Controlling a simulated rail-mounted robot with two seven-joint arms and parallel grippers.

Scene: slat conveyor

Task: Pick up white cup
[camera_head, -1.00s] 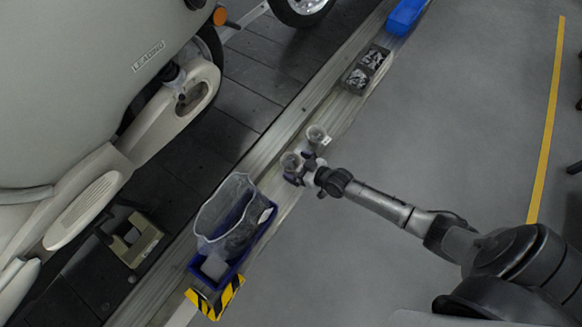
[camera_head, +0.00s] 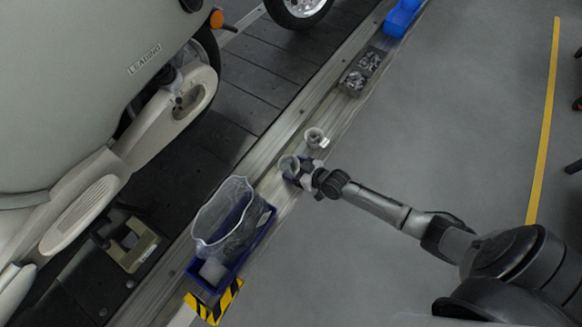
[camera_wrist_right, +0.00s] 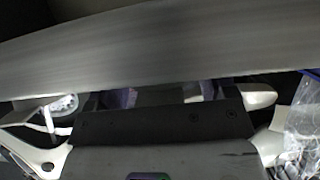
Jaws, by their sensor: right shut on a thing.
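Two small pale grey-white cups stand by the conveyor edge in the head view. My right gripper (camera_head: 301,176) is shut on the nearer cup (camera_head: 288,164), its fingers at the cup's lower right side. I cannot tell whether this cup still touches the ledge. The other cup (camera_head: 313,136), with a light handle, stands apart just beyond it. In the right wrist view, my right gripper's fingers (camera_wrist_right: 165,96) show beyond the dark palm, and a pale round cup (camera_wrist_right: 64,104) shows at left. The held cup is not clearly visible there. My left gripper is not in view.
A blue bin (camera_head: 262,227) with a clear bag (camera_head: 222,215) stands nearer on the ledge, left of the gripper. A dark tray of parts (camera_head: 362,72) and a blue box (camera_head: 402,17) lie farther along. A large vehicle body (camera_head: 90,90) fills the left.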

